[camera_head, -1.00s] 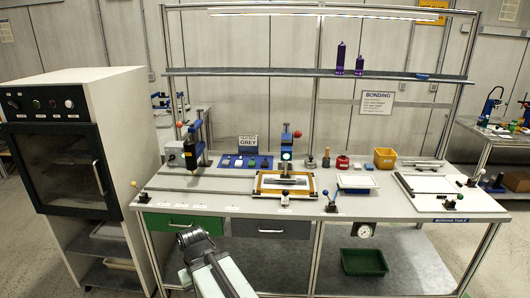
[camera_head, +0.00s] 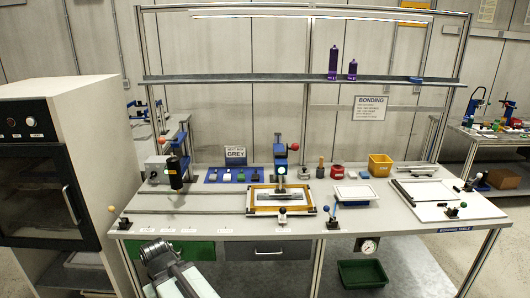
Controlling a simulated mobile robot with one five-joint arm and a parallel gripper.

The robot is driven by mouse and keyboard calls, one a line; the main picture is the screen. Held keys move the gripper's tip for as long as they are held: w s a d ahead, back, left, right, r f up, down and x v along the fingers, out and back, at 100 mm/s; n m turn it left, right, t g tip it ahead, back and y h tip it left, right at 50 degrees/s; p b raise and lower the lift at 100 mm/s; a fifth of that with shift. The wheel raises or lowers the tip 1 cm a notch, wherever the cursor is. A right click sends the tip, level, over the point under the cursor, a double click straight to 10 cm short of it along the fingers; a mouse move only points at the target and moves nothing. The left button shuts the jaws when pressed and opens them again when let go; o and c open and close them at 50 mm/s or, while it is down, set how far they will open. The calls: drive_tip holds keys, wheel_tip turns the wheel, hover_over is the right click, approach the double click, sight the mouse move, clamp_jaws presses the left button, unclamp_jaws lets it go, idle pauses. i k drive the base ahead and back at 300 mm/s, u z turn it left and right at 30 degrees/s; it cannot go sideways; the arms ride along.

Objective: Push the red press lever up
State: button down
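The end of my arm with my gripper (camera_head: 160,255) shows at the lower left, in front of the table and well apart from both presses. Its fingers cannot be made out.
A white oven cabinet (camera_head: 95,130) stands left of the table. Small levers with blue, white and black knobs line the table's front edge. A yellow bin (camera_head: 380,165) and a red container (camera_head: 338,171) stand at the back. A green bin (camera_head: 362,273) is below.

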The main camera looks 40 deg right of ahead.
sight(295, 147)
drive_tip(key=u, duration=0.25)
drive_tip(key=i, duration=0.8)
drive_tip(key=u, duration=0.7)
